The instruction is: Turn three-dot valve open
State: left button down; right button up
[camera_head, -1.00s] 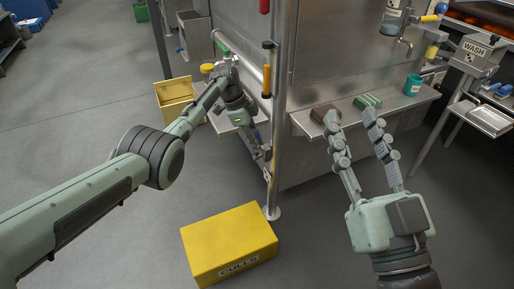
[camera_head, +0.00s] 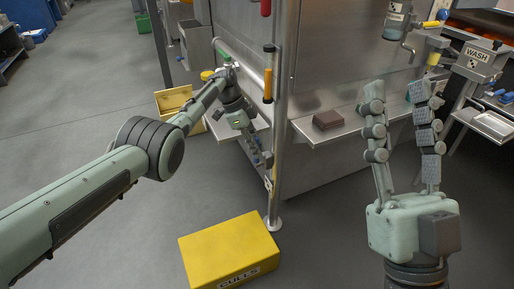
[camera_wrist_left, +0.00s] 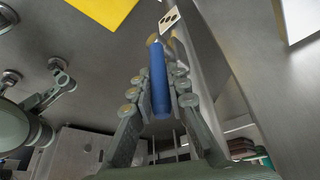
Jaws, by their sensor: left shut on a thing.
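The valve's blue lever handle (camera_wrist_left: 160,85) lies lengthwise between the fingers of my left gripper in the left wrist view, with a brass-coloured part at its far end. A white tag with black dots (camera_wrist_left: 170,17) is just beyond it. In the head view my left gripper (camera_head: 262,160) points down beside the steel post and is shut on the handle; its fingers largely hide the handle there. The small pale tag (camera_head: 268,182) shows below the fingertips. My right gripper (camera_head: 397,88) is open and empty, fingers up, in front of the shelf.
A steel post (camera_head: 280,150) stands right beside the left gripper. A yellow CULLS box (camera_head: 225,250) is on the floor below. A brown block (camera_head: 327,120) lies on the steel shelf (camera_head: 303,128). A WASH stand (camera_head: 476,60) is at right.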

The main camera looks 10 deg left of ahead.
pick_arm(q)
jog(key=shift+a, duration=0.15)
jog(key=c, duration=1.5)
grip_release()
jog(key=shift+o, duration=0.2)
jog(key=v, duration=1.2)
